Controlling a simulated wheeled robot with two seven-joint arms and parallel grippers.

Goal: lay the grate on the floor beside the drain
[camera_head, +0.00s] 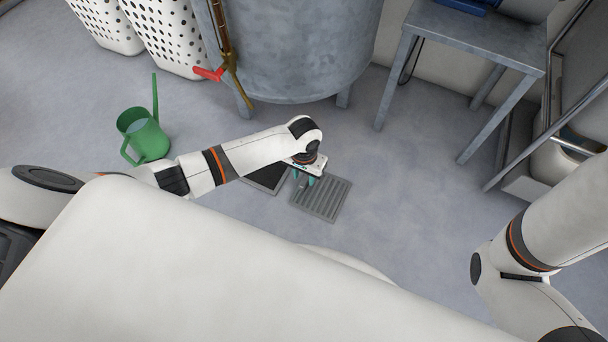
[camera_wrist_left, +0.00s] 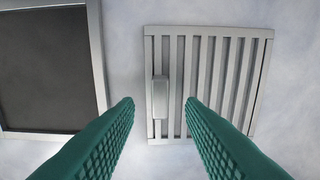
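The grey slatted metal grate (camera_head: 325,200) lies flat on the floor to the right of the square dark drain opening (camera_head: 268,178). In the left wrist view the grate (camera_wrist_left: 205,80) is apart from the drain's light frame (camera_wrist_left: 97,50), with bare floor between them. A small grey handle block (camera_wrist_left: 160,97) stands on the grate's drain-side edge. My left gripper (camera_head: 303,179) is above that edge, its teal fingers (camera_wrist_left: 160,101) apart with the handle showing between them and nothing gripped. My right arm (camera_head: 530,250) shows at the right; its gripper is out of view.
A grey tank (camera_head: 290,50) on legs with a red-handled tap (camera_head: 210,74) is behind the drain. A metal table (camera_head: 475,40) stands at back right. Floor right of the grate is clear.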

